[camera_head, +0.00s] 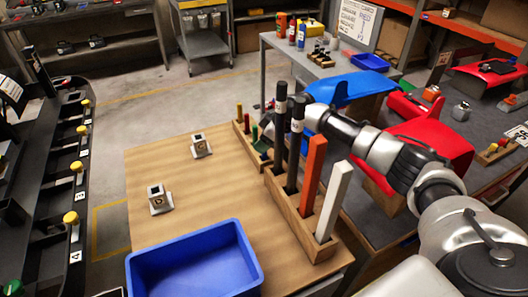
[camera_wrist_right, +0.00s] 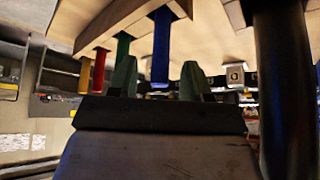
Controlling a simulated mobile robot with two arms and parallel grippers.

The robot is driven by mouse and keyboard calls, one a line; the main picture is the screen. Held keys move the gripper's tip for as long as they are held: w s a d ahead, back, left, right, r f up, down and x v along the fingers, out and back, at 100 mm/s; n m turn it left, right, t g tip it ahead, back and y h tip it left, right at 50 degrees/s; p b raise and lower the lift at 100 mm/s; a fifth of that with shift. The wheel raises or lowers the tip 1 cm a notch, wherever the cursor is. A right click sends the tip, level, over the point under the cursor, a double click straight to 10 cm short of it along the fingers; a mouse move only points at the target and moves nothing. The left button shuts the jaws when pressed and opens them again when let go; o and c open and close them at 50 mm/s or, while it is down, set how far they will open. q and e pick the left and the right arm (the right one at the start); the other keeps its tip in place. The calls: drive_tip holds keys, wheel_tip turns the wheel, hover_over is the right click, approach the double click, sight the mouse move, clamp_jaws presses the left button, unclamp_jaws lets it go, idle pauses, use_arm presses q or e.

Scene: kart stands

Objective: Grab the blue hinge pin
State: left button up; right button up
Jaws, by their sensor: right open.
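In the right wrist view, the blue hinge pin (camera_wrist_right: 161,48) sticks out of a wooden rack (camera_wrist_right: 110,27). My right gripper (camera_wrist_right: 158,78) is open, and the pin's free end shows between its two greenish fingers, with no clear contact. Beside it in the same rack are a green pin (camera_wrist_right: 122,48), a red pin (camera_wrist_right: 99,68) and a yellow pin (camera_wrist_right: 84,75). In the head view the rack's row shows a yellow pin (camera_head: 239,112); the blue pin cannot be made out behind the black rods and my right arm. My left gripper is out of view.
A larger wooden rack (camera_head: 283,205) holds black (camera_head: 279,130), orange (camera_head: 313,172) and white (camera_head: 333,200) rods, close to my right arm. A blue bin (camera_head: 195,265) and two small metal brackets (camera_head: 200,146) (camera_head: 158,200) stand on the wooden table.

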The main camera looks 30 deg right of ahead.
drive_tip(key=shift+w+a+f, duration=0.1)
drive_tip(key=shift+w+f, duration=0.05)
drive_tip(key=shift+f, duration=0.35)
drive_tip(key=shift+c, duration=0.2)
clamp_jaws()
drive_tip(key=r, duration=0.3)
drive_tip(key=r+b, duration=0.1)
drive_tip(key=shift+d+r, duration=0.15)
drive_tip(key=shift+d, duration=0.25)
drive_tip(key=s+d+r+b, duration=0.2)
drive_tip(key=d+r, duration=0.4)
drive_tip(key=d, duration=0.4)
drive_tip(key=shift+s+d+r, duration=0.25)
drive_tip(key=shift+s+r, duration=0.1)
drive_tip(key=shift+s, duration=0.4)
